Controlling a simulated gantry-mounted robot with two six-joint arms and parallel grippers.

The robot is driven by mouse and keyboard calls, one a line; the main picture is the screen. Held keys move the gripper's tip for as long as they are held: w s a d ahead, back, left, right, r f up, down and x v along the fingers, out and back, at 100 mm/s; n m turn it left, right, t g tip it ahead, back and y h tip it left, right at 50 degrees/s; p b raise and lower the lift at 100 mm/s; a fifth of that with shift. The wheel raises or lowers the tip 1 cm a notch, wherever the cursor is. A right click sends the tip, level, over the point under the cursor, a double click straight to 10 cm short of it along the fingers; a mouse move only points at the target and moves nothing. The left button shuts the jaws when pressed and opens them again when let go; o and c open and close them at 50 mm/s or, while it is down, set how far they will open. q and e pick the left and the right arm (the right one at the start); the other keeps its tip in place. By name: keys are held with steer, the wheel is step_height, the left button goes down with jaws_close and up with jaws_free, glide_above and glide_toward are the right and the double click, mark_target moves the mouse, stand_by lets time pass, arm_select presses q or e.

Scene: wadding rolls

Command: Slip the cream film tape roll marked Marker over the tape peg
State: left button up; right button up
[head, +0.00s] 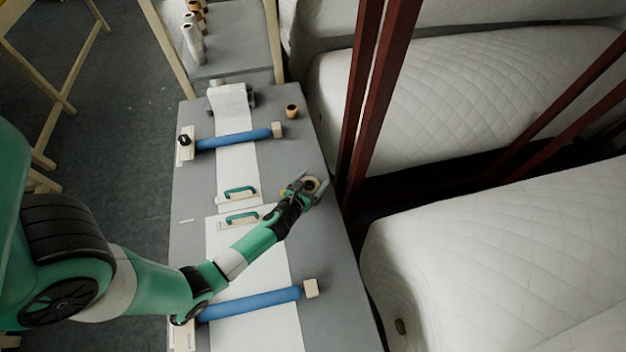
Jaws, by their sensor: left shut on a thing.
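A small cream-tan tape roll (314,184) is at the right side of the grey table, between the fingers of my left gripper (307,187). The gripper is shut on it, and its fingers hide part of the roll. Any marking on the roll is too small to read, and I cannot tell whether it touches the table. A small brown round thing (292,111) stands farther back near the table's right edge; I cannot tell whether it is the tape peg or another roll. My right gripper is not in view.
Two blue rollers (235,139) (255,303) cross the white sheet on the grey table (190,240). Plates with green handles (240,190) lie between them. Dark red posts (365,100) and quilted white rolls (480,90) stand close on the right.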

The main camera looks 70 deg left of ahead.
arm_select(q)
steer(key=shift+f+b, duration=0.4)
steer(key=shift+f, duration=0.15)
steer(key=o, duration=1.1)
steer(key=shift+s+d+r+p, duration=0.35)
steer(key=shift+s+d+p, duration=0.05)
steer(key=shift+s+d, duration=0.05)
steer(key=shift+p+v, duration=0.65)
steer(key=shift+v, duration=1.35)
steer(key=shift+p+v, duration=0.55)
steer(key=shift+v, duration=2.25)
